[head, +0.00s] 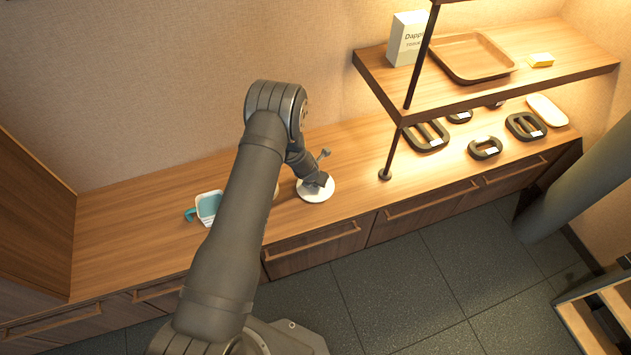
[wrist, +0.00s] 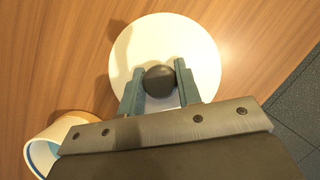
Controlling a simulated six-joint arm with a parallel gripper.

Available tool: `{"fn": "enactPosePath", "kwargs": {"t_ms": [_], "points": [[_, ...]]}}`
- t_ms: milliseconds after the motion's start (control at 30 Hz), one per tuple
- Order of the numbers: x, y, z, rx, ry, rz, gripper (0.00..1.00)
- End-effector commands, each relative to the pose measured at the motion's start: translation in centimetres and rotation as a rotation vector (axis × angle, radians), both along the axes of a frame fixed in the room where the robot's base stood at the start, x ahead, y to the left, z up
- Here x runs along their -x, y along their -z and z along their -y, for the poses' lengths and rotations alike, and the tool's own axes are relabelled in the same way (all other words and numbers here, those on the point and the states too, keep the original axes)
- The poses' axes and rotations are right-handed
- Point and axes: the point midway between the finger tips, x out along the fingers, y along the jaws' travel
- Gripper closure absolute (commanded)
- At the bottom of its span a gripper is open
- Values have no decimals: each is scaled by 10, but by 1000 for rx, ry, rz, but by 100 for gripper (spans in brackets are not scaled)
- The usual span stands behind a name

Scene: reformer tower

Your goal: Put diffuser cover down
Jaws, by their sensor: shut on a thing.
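The diffuser cover (head: 314,193) is a round white disc with a dark round knob. It is at the wooden counter, right of my arm in the head view. In the wrist view the white disc (wrist: 209,47) lies flat below my gripper (wrist: 161,80), whose two fingers stand on either side of the dark knob (wrist: 160,79). My gripper is shut on the knob. A shadow shows at the disc's left edge; I cannot tell whether the disc touches the counter.
A white container with a teal handle (head: 207,208) stands left on the counter (head: 130,222). A shelf (head: 440,98) on dark posts, with a tray (head: 470,57) and a box (head: 407,38), hangs over the right side. Several dark rings (head: 485,147) lie below it. The counter's front edge is near the disc.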

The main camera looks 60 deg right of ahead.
Motion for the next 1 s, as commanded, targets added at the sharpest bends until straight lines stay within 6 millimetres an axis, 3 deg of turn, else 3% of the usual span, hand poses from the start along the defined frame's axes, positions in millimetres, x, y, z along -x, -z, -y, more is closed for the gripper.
{"fn": "enactPosePath", "kwargs": {"t_ms": [467,500,567,1000], "points": [[0,10,0,0,0,0,92],[0,9,0,1,0,0,61],[0,9,0,1,0,0,49],[0,1,-1,1,-1,0,47]]}}
